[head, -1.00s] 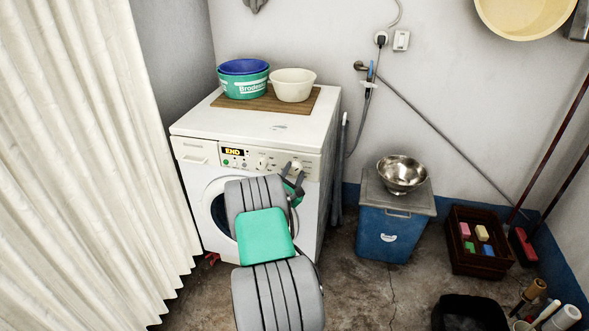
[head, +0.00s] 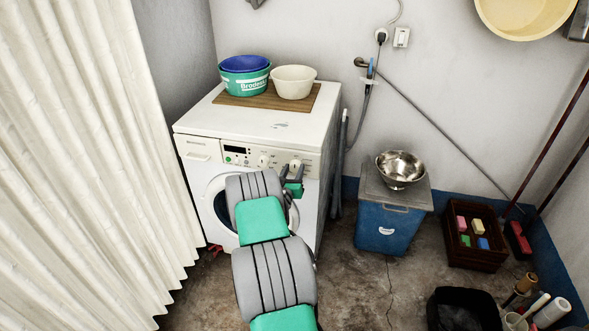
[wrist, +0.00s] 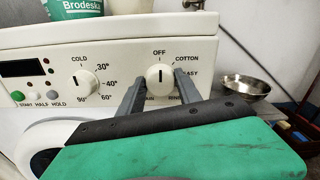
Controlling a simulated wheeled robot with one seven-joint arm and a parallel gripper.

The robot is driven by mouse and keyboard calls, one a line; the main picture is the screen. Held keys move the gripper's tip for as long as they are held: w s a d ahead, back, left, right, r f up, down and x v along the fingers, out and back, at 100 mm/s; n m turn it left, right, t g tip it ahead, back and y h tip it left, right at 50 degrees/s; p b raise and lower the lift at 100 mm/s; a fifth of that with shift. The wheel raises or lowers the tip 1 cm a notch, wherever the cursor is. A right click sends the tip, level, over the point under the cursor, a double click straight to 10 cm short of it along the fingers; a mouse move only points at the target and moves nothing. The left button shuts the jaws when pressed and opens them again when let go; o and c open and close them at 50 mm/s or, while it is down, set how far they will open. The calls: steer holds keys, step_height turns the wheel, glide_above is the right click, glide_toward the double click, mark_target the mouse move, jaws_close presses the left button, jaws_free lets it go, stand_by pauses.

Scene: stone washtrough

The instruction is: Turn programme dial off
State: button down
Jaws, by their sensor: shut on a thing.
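The white programme dial (wrist: 160,76) sits on the washing machine's front panel (wrist: 217,50), under the printed word OFF. Its dark mark stands upright, in line with OFF. My gripper (wrist: 160,86) is shut on the dial, with one grey finger on each side of the knob. In the head view, my gripper (head: 293,178) is at the right part of the washing machine's (head: 200,180) front panel. The display (head: 235,149) is dark. My green gripper body hides the lower part of the panel in the wrist view.
A temperature dial (wrist: 82,80) is left of the programme dial, with small buttons (wrist: 40,96) beyond it. Basins (head: 293,84) stand on top of the machine. A blue bin (head: 385,228) with a steel bowl (head: 400,167) is to the right. A curtain (head: 80,160) hangs at the left.

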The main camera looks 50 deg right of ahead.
steer(key=shift+n, duration=0.3)
steer(key=c, duration=0.8)
jaws_free()
steer(key=v, duration=0.7)
steer(key=shift+s+a, duration=0.2)
steer(key=shift+a, duration=0.1)
